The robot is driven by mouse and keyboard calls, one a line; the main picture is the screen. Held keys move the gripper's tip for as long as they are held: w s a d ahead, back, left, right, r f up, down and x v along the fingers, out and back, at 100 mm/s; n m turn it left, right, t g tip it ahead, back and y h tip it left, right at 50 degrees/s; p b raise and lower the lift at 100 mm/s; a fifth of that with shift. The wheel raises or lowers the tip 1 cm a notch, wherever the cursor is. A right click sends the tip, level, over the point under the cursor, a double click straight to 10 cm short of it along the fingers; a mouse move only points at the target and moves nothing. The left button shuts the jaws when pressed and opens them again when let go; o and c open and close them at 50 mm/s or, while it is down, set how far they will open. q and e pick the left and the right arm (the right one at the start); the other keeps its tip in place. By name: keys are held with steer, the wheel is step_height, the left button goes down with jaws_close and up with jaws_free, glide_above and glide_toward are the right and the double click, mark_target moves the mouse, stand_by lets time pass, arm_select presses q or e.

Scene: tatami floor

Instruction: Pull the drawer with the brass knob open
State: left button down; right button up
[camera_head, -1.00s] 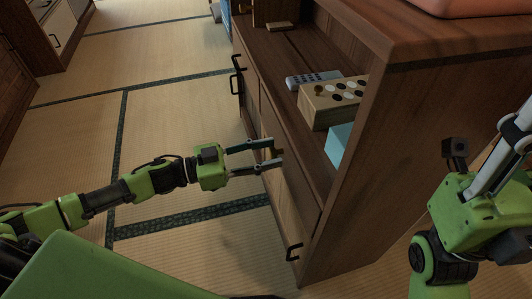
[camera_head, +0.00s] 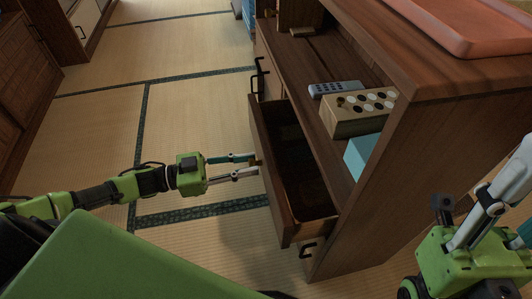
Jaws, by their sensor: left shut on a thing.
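The drawer (camera_head: 283,208) stands pulled out from the dark wooden cabinet (camera_head: 375,220), and its inside shows dark and seems empty. My left gripper (camera_head: 257,166) is at the outer face of the drawer front, its fingers shut on the knob. The brass knob is mostly hidden between the fingertips; only a small bit of it shows.
On the open shelf above the drawer lie a grey remote (camera_head: 335,88), a wooden box with black and white discs (camera_head: 358,112) and a light blue box (camera_head: 366,152). A pink tray (camera_head: 450,25) is on top. Black handles (camera_head: 308,249) mark other fronts. Tatami floor (camera_head: 195,100) is clear at left.

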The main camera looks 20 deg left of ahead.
arm_select(q)
steer(key=p+v, duration=0.2)
steer(key=v, duration=0.5)
steer(key=c, duration=1.8)
jaws_free()
steer(key=shift+o, duration=0.2)
steer(key=v, duration=1.2)
steer(key=shift+s+d, duration=0.1)
steer(key=shift+d, duration=0.05)
